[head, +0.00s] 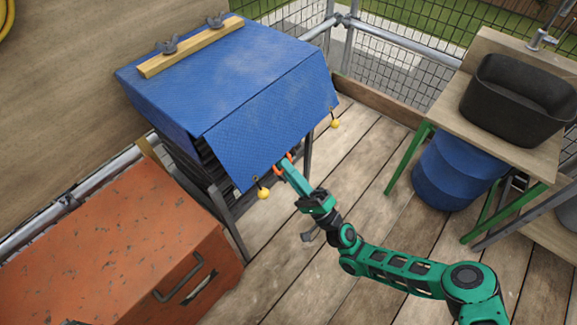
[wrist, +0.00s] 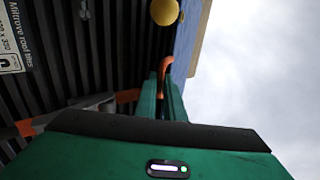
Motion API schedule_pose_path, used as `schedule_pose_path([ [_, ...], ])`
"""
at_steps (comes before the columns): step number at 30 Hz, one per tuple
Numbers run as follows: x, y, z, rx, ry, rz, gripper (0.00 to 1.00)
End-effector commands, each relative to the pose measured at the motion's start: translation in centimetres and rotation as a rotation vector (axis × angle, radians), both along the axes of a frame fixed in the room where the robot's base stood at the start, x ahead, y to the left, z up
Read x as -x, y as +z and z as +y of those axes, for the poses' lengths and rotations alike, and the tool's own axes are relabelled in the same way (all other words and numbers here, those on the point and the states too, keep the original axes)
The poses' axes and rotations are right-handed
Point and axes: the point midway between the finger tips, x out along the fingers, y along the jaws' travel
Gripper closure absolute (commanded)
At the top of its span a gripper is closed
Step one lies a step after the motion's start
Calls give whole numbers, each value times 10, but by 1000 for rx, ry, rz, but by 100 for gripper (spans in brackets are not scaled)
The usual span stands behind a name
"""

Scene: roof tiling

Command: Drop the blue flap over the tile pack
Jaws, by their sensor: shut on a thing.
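The blue flap (head: 268,122) hangs from the front of a blue cover (head: 215,75), slanting outward from the tile pack (head: 187,160). Dark stacked tiles show below the cover's side, and the wrist view shows dark ribbed edges (wrist: 70,60) with a white label (wrist: 10,40). My gripper (head: 284,166) is at the flap's lower edge, shut on an orange loop (wrist: 166,66) there. The flap's blue edge (wrist: 185,42) shows beyond it in the wrist view. Yellow balls (head: 264,193) (head: 335,123) hang at the flap's lower corners. Most of the pack's front is hidden.
A wooden batten (head: 192,47) with two dark clamps lies on the cover. An orange chest (head: 120,240) stands at the lower left. A bench with a black basin (head: 515,100) and a blue barrel (head: 455,170) stand at right. Plank floor (head: 370,190) between is clear.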

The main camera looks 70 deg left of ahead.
Motion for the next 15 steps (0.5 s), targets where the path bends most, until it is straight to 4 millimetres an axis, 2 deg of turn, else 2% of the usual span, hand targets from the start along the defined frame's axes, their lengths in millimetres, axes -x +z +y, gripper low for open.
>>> schedule_pose_path([
  [4, 4, -2, -2, 4, 9, 0, 100],
  [6, 3, -2, -2, 4, 8, -1, 77],
  [7, 3, -2, -1, 4, 8, -1, 73],
  [15, 0, -1, -1, 2, 1, -1, 73],
])
